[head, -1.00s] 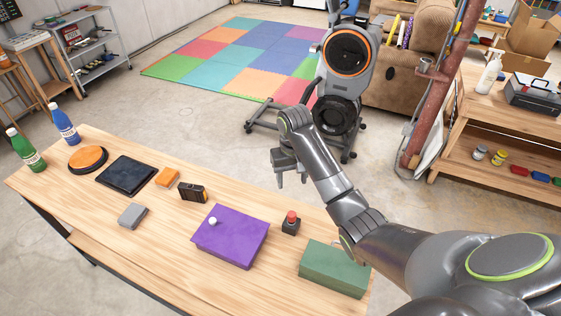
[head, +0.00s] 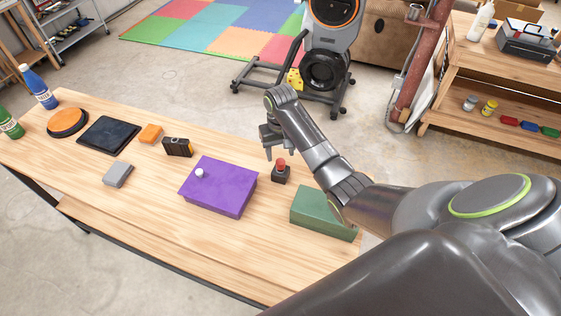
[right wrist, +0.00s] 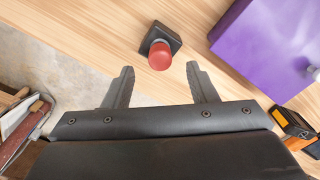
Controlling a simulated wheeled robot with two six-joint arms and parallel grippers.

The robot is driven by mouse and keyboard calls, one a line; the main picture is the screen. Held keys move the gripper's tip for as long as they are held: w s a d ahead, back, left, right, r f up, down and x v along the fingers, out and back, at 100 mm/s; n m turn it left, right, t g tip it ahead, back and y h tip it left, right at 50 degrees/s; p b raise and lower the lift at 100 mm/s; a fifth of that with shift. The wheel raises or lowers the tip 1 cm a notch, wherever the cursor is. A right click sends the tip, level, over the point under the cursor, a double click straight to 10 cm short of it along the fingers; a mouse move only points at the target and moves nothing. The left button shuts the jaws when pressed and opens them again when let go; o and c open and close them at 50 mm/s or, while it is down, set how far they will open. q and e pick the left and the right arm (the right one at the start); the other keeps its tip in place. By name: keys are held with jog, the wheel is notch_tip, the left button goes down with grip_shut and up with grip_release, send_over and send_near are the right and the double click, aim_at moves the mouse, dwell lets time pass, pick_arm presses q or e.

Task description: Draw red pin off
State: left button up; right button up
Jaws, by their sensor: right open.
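The red pin (head: 281,164) stands upright in a small dark base (head: 281,176) on the wooden table, between the purple box and the green box. In the right wrist view the red pin (right wrist: 160,56) and its dark square base (right wrist: 172,37) lie just beyond the fingertips, near the middle of the gap. My right gripper (head: 279,155) is open and empty, above and beside the pin at the table's far edge. Its two fingers (right wrist: 159,72) are spread apart in the right wrist view. My left gripper is not in view.
The purple box (head: 220,192) with a white knob and the green box (head: 325,213) flank the pin on the table (head: 130,205). A black-and-orange device (head: 177,147), grey block (head: 117,174) and dark tablet (head: 108,136) lie farther left. An exercise bike (head: 330,60) stands behind.

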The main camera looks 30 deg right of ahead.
aim_at(280, 160)
notch_tip(280, 160, down, 4)
jog(key=shift+w+f, duration=0.1)
jog(key=shift+f, duration=0.55)
jog(key=shift+c, duration=0.4)
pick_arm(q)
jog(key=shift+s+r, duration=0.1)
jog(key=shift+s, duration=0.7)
pick_arm(e)
jog(key=c, duration=1)
